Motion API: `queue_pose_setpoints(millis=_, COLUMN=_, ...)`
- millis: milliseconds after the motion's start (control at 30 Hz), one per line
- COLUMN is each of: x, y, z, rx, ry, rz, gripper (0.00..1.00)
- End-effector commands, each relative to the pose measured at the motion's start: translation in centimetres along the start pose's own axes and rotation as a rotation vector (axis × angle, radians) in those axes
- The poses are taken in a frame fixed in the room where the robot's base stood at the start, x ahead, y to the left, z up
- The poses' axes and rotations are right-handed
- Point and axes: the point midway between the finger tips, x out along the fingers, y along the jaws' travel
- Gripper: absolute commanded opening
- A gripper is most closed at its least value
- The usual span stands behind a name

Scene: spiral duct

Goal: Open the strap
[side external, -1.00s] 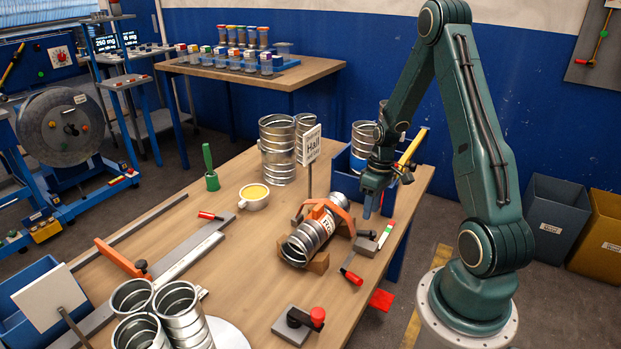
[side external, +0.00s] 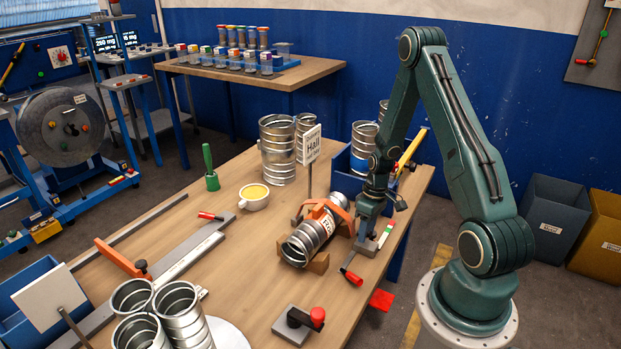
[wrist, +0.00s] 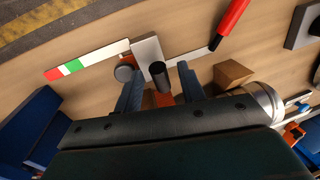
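The orange strap (side external: 341,213) goes over the silver spiral duct (side external: 309,239), which lies in a wooden cradle (side external: 318,264). A grey latch block (side external: 367,246) sits at the strap's right end; it also shows in the wrist view (wrist: 146,48). My gripper (side external: 364,236) is low over this block. In the wrist view my gripper (wrist: 161,88) has its two blue fingers apart. A black upright peg (wrist: 160,76) shows between them, with gaps on both sides. A bit of orange (wrist: 165,99) shows below the peg. My gripper's body hides most of the strap there.
A red-handled lever (side external: 351,276) lies just in front of the block. A striped red, white and green strip (side external: 386,235) lies to its right. A blue bin (side external: 345,165) stands behind. A sign on a post (side external: 311,146) rises left of the strap. The table's right edge is close.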

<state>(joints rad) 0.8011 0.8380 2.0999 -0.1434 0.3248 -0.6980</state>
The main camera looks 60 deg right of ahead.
Motion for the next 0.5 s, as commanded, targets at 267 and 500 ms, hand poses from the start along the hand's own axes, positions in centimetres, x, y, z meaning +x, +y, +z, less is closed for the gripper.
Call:
queue_pose_setpoints(millis=267, x=-0.02, y=0.01, z=0.00, rx=0.000, ry=0.000, rz=0.000, gripper=0.00)
queue_pose_setpoints(millis=500, x=-0.06, y=0.01, z=-0.02, rx=0.000, ry=0.000, rz=0.000, gripper=0.00)
